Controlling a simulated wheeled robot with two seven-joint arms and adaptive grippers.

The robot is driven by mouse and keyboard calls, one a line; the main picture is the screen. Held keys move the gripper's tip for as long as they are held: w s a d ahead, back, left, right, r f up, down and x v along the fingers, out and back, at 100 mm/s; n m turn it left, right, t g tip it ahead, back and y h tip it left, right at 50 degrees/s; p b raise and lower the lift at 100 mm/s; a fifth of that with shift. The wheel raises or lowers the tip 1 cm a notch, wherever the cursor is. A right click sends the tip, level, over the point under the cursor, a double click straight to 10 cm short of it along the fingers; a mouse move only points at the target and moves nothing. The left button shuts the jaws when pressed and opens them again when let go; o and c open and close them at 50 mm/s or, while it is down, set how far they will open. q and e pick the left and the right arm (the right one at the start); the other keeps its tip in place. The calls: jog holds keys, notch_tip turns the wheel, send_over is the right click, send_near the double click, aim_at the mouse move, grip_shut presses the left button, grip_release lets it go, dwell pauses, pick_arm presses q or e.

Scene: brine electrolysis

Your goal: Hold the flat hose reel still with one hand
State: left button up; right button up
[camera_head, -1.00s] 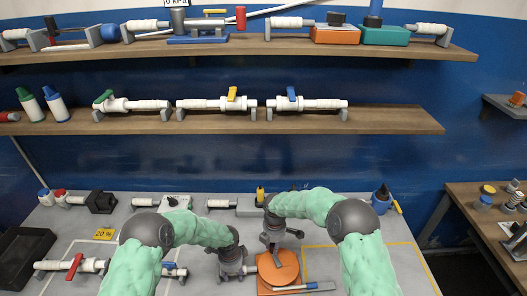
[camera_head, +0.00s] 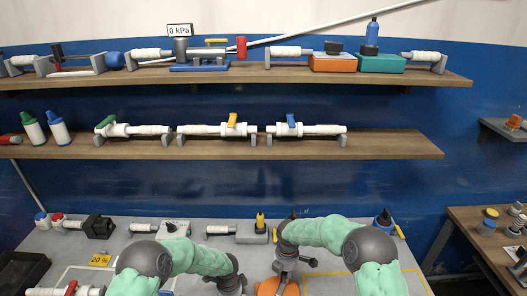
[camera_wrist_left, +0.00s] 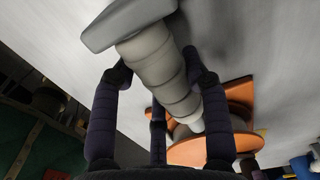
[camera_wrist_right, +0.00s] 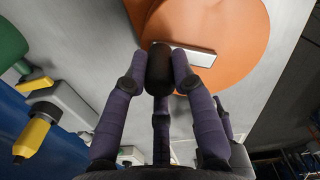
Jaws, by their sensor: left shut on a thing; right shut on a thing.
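The flat hose reel (camera_head: 277,288) is an orange disc at the bottom edge of the head view, mostly cut off. It fills the top of the right wrist view (camera_wrist_right: 235,30) and shows behind the left fingers in the left wrist view (camera_wrist_left: 215,150). My right gripper (camera_wrist_right: 157,82) is shut on a black knob (camera_wrist_right: 159,62) beside a pale bar on the disc's face. My left gripper (camera_wrist_left: 160,78) is shut around a ribbed grey-white hose piece (camera_wrist_left: 160,70) that leads towards the reel. Its fingertips are below the head view's edge.
A yellow-topped fitting (camera_head: 260,222) stands behind the reel on the grey bench. A yellow "20 %" label (camera_head: 100,260) and a black tray (camera_head: 22,268) are at the left. Two shelves with valves and pipes are above. A side table (camera_head: 485,240) is at the right.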

jog(key=shift+s+d+f, duration=0.1)
jog(key=o, duration=0.9)
jog(key=shift+r, duration=3.6)
pick_arm(q)
jog(key=o, duration=1.5)
jog(key=shift+c, duration=0.2)
